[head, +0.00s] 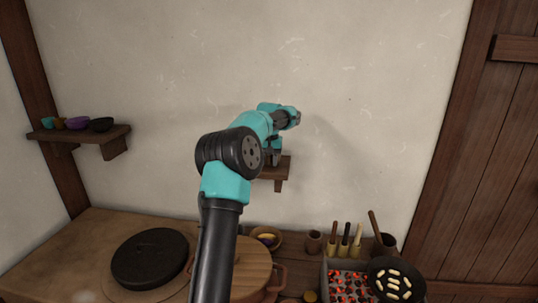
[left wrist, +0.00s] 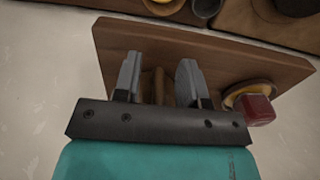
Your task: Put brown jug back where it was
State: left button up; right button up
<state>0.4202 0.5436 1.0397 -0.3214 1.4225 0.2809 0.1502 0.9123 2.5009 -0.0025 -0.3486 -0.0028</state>
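My left gripper (left wrist: 158,75) is over a small wooden wall shelf (left wrist: 225,58) in the left wrist view. Its two grey fingers stand apart, and a narrow brown shape (left wrist: 158,88), perhaps the brown jug, shows between them with gaps at its sides. Most of it is hidden by the gripper's dark crossbar. In the head view my left gripper (head: 275,155) points down at the shelf (head: 280,173), and my arm covers much of it. No jug can be made out clearly there. My right gripper is not in view.
A red block-like thing (left wrist: 258,109) and a yellow-rimmed round thing (left wrist: 240,90) are at the shelf's right in the left wrist view.

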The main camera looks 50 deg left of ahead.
pick_arm(q)
notch_tip(320, 180, up, 12)
dwell(0.7)
jog(key=shift+r, duration=0.1)
jog(key=shift+w, duration=0.1)
dwell(0.5)
